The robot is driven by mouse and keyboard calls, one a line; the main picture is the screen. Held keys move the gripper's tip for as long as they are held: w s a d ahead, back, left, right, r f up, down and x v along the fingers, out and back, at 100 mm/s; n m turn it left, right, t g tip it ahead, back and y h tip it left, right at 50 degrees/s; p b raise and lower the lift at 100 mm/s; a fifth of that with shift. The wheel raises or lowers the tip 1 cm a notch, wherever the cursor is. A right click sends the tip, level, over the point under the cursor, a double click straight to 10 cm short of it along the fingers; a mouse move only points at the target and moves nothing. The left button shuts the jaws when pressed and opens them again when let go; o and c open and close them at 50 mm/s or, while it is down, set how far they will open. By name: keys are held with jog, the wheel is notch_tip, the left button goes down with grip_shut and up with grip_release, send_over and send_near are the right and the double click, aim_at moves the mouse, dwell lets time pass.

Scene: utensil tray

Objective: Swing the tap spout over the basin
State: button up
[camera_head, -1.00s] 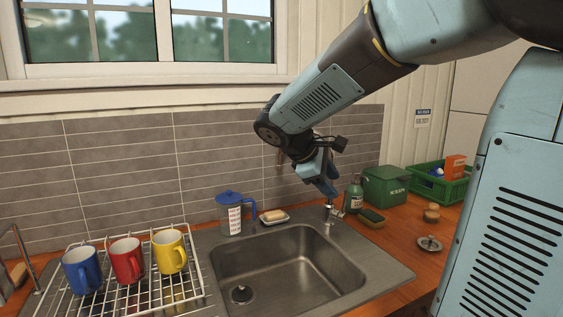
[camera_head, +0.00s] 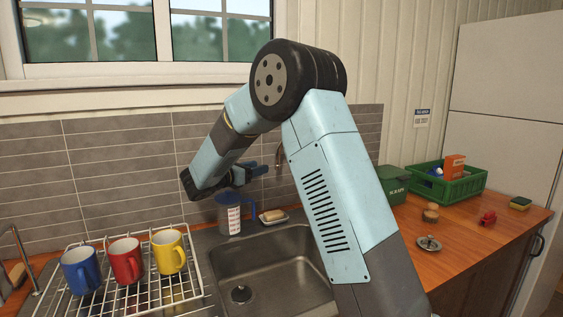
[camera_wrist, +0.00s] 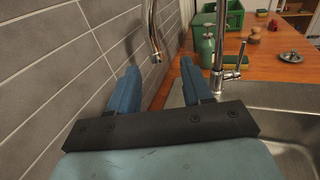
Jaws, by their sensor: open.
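The metal tap spout (camera_wrist: 154,38) hangs down close to the tiled wall in the wrist view, to the left of the tap's upright post (camera_wrist: 220,45). Its end is off to the side of the basin (camera_wrist: 285,125). A bit of the spout shows beside my arm in the head view (camera_head: 280,154); my arm hides the rest of the tap there. My gripper (camera_wrist: 158,68) is open and empty, with the spout's end appearing just beyond the gap between its fingers. In the head view my gripper (camera_head: 262,170) is above the jug, fingers pointing right. The basin (camera_head: 270,257) is empty.
A blue-lidded jug (camera_head: 229,214) and a soap dish (camera_head: 272,217) stand behind the basin. A wire rack (camera_head: 150,294) with three mugs is at left. A green bottle (camera_wrist: 205,50) is near the tap; a green crate (camera_head: 460,188) is at right.

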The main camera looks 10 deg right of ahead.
jog(key=w+x, duration=0.1)
jog(key=x, duration=1.2)
jog(key=shift+w+a+n+t, duration=0.15)
jog(key=shift+w+n+t, duration=0.1)
jog(key=shift+n+t, duration=0.05)
jog(key=shift+c, duration=0.2)
grip_shut()
